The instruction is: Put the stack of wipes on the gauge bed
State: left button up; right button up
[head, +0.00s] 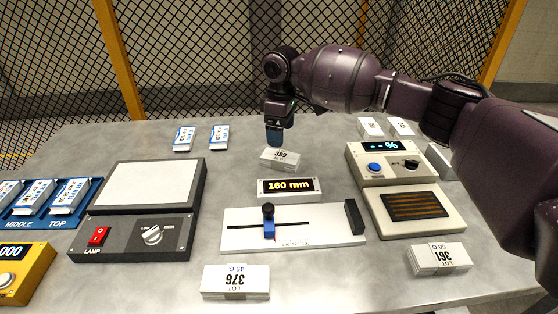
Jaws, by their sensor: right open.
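Several white stacks with lot labels lie on the grey table; I take these to be the wipes, but cannot tell which one the task means. One stack, marked 399 (280,160), lies behind the display. The stack marked 376 (235,282) is at the front, and the stack marked 361 (438,259) is at the front right. The gauge bed (310,235) is a white plate with a slotted scale, a blue and black slider and a dark end block; no stack lies on it. My right gripper (274,138) points down just above and behind stack 399, open. My left gripper is out of view.
A 160 mm display (288,188) stands behind the gauge bed. A lamp panel (140,205) is at left, and a meter with a dark ribbed pad (414,205) at right. Blue-white packs (184,138) lie at the back; a blue tray (84,212) is at far left.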

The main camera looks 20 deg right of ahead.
aim_at(282, 156)
jog(key=f, duration=0.3)
jog(key=f+b, duration=0.1)
jog(key=f, duration=0.5)
jog(key=shift+w+d+f+b, duration=0.25)
jog(key=shift+w+b, duration=0.05)
jog(key=shift+r, duration=0.1)
jog(key=c, duration=1.1)
jog(key=shift+r, duration=0.1)
